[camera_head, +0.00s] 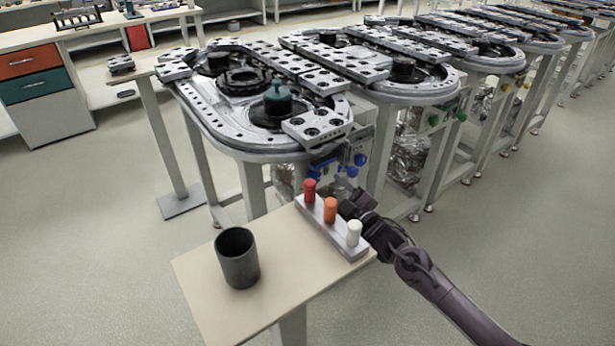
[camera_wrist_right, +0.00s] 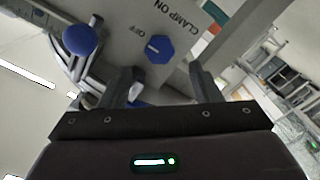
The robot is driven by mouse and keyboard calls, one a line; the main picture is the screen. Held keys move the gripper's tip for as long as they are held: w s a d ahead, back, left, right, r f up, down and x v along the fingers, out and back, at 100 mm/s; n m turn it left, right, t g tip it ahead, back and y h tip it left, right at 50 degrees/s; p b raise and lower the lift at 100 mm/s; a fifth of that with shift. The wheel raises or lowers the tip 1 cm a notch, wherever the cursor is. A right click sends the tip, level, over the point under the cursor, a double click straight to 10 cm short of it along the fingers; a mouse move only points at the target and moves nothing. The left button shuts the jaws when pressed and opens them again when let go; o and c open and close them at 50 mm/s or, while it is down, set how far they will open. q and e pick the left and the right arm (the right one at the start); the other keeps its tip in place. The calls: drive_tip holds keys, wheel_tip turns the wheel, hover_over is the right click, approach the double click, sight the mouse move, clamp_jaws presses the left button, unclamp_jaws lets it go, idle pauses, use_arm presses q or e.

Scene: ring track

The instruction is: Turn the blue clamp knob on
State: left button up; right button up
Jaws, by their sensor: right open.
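The blue clamp knob (camera_wrist_right: 159,48) shows in the right wrist view on a grey panel marked "CLAMP ON" and "OFF". A white line on its face points toward the "OFF" side. My right gripper (camera_wrist_right: 163,82) is open, with its two fingers apart below and to either side of the knob, not closed on it. In the head view my right gripper (camera_head: 352,200) reaches in from the right, behind the small table's peg block and below the near track. Blue parts (camera_head: 360,159) show under the track there; I cannot tell which is the knob. My left gripper is not in view.
A round blue ball handle (camera_wrist_right: 82,40) stands left of the knob, with hoses nearby. The small table (camera_head: 215,310) holds a dark cup (camera_head: 238,258) and a block (camera_head: 352,247) with red, orange and white pegs. The near ring track (camera_head: 245,142) stands above.

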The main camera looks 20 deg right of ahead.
sight(316, 178)
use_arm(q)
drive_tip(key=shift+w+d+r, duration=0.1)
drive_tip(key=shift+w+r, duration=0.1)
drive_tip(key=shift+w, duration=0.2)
use_arm(e)
drive_tip(key=x, duration=0.6)
drive_tip(key=shift+w, duration=0.35)
drive_tip(key=c, duration=1)
